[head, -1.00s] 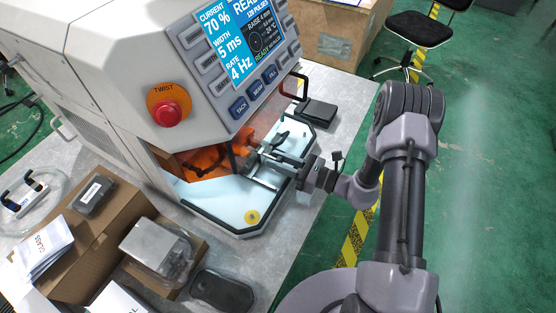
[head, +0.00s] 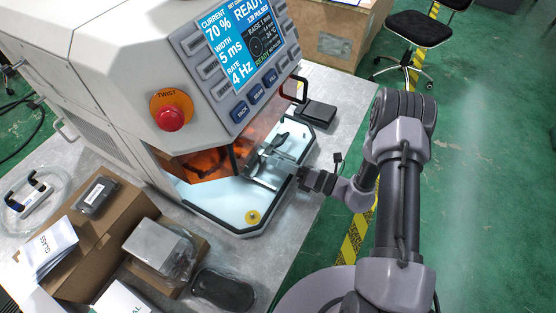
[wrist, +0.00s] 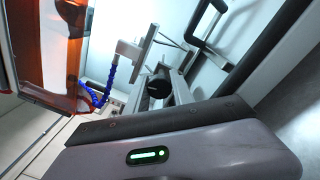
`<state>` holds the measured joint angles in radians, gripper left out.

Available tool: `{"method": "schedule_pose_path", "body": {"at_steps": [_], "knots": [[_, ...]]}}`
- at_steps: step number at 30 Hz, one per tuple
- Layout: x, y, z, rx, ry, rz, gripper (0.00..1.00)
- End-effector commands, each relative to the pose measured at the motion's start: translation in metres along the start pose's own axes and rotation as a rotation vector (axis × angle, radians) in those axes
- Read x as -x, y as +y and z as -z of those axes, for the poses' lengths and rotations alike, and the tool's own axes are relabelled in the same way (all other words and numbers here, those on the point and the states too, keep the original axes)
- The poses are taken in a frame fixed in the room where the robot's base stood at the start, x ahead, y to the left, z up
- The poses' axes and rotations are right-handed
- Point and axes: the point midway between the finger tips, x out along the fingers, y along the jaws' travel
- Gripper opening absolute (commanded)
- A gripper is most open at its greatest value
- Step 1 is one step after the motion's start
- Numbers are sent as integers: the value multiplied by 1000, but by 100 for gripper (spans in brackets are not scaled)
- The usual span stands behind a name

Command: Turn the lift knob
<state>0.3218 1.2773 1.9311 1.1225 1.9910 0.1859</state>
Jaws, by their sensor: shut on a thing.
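The welding machine stands at the left, with its open, lit work chamber (head: 225,200) below the screen. My gripper (head: 262,166) reaches into the chamber from the right. In the wrist view, a round black knob (wrist: 158,88) sits between the pale bars at the gripper's end (wrist: 157,80). My gripper is shut on this knob, and its contact faces are partly hidden. In the head view, the knob is too small and covered to make out clearly.
A red twist stop button (head: 171,117) and a screen (head: 243,40) are on the machine front. An orange shield (head: 203,162) and a blue hose (wrist: 110,78) are close to the gripper. Cardboard boxes (head: 100,240) crowd the left bench. Open floor lies at right.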

Motion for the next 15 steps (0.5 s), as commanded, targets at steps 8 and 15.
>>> {"method": "schedule_pose_path", "body": {"at_steps": [8,15], "knots": [[0,0,0,-118,-6,-2,0],[0,0,0,-156,-9,-3,0]]}}
